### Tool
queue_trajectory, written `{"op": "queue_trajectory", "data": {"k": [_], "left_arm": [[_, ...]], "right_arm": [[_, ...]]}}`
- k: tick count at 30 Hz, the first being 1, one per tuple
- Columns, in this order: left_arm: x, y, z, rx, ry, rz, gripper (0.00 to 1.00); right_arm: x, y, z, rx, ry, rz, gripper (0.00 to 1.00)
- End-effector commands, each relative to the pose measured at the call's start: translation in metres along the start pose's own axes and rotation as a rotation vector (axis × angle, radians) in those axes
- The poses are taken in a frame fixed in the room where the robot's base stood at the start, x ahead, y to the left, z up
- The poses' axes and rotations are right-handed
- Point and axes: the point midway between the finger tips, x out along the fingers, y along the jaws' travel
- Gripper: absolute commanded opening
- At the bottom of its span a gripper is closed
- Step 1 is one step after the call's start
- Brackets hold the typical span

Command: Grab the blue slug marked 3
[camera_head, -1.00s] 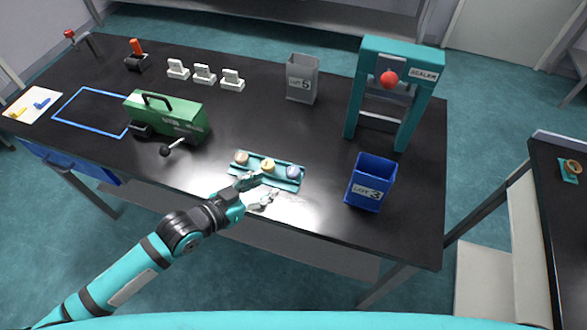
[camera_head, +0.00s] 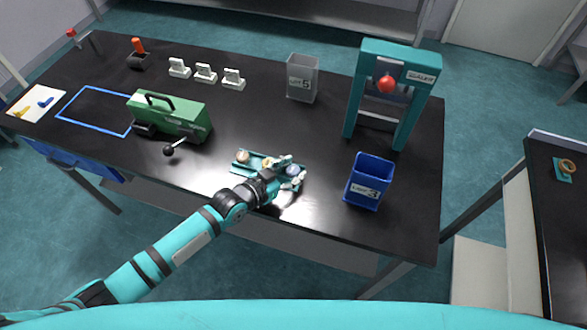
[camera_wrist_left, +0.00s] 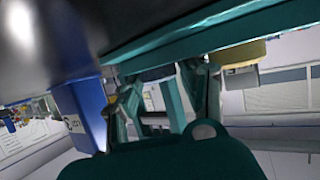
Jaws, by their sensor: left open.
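The blue slug (camera_head: 292,169) sits at the right end of a teal tray (camera_head: 237,167) on the black bench. My left gripper (camera_head: 292,172) is open with its fingertips spread around the blue slug, partly covering it. Whether the fingers touch it cannot be told. In the left wrist view the fingers (camera_wrist_left: 160,100) reach up to the tray, with a dark bluish slug (camera_wrist_left: 156,74) between them. The yellow slug (camera_head: 267,162) sits in the tray's middle and the pinkish-tan slug (camera_head: 243,156) at its left. The mark 3 on the slug is not readable.
Behind are a grey bin (camera_head: 302,78) labelled 5 and a teal press (camera_head: 402,60). A green machine (camera_head: 170,115) with a crank stands to the left.

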Motion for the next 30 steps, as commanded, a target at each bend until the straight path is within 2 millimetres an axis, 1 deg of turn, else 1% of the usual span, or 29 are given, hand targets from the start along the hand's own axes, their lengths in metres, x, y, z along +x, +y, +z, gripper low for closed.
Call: {"op": "queue_trajectory", "data": {"k": [3,9,18,23,26,30], "left_arm": [[0.0,0.0,0.0,0.0,0.0,0.0,0.41],[-0.001,0.0,0.0,0.0,0.0,0.0,0.16],[-0.001,0.0,0.0,0.0,0.0,0.0,0.15],[-0.003,0.0,-0.005,-0.001,0.001,0.0,0.15],[-0.006,0.0,-0.013,-0.001,0.002,0.0,0.15],[-0.014,0.0,-0.033,0.001,0.006,0.0,0.15]], "right_arm": [[0.0,0.0,0.0,-0.001,0.0,-0.001,0.4],[0.0,0.0,0.0,-0.001,0.0,0.0,0.4],[0.0,0.004,0.001,-0.003,-0.001,0.004,0.4],[0.002,0.005,0.001,-0.004,-0.001,0.006,0.4],[0.005,0.006,0.002,-0.004,-0.001,0.007,0.4],[0.011,0.006,0.002,-0.004,-0.001,0.007,0.4]]}}
